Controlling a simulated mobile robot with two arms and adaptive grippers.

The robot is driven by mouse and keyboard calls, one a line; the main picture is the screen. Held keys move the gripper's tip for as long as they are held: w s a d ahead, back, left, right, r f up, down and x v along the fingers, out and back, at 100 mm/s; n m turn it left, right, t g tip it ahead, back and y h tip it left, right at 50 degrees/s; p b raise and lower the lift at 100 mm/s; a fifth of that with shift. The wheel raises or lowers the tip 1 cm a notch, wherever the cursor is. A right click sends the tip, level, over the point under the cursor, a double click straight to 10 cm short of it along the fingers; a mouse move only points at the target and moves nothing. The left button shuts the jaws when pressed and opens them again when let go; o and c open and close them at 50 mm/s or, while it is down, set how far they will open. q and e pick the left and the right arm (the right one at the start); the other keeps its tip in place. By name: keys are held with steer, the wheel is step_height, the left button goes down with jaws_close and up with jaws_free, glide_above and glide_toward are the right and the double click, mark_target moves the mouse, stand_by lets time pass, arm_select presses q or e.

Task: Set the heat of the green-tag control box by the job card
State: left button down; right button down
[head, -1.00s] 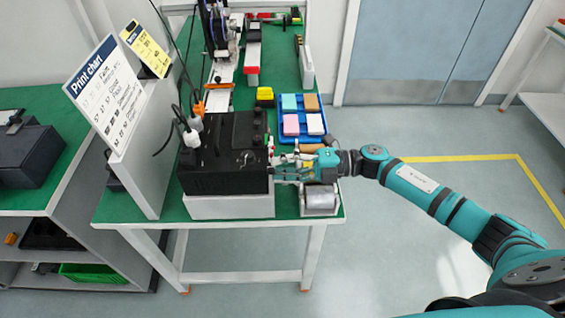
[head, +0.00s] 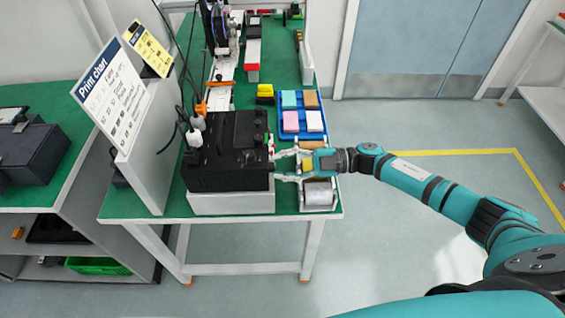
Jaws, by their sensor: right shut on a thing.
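The black control box (head: 225,160) stands on a white base at the near end of the green-topped table. Small controls on its right face are seen only edge-on, and I cannot make out its tag. My right gripper (head: 274,164) reaches in from the right, its fingertips at that right face. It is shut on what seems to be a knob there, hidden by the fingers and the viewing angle. The yellow job card (head: 150,50) stands behind the box at the upper left; its writing is too small to read. My left gripper is out of view.
A white "Print chart" board (head: 112,95) stands left of the box. A blue tray (head: 291,137) with several coloured blocks lies behind my gripper. A metal roll (head: 319,193) sits just below it at the table's near edge. Cables run behind the box. Open floor lies to the right.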

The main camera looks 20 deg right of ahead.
stand_by(0.5)
steer(key=c, duration=1)
jaws_free()
steer(key=shift+c, duration=0.2)
steer(key=shift+d, duration=0.1)
steer(key=v, duration=1.2)
steer(key=shift+f, duration=0.1)
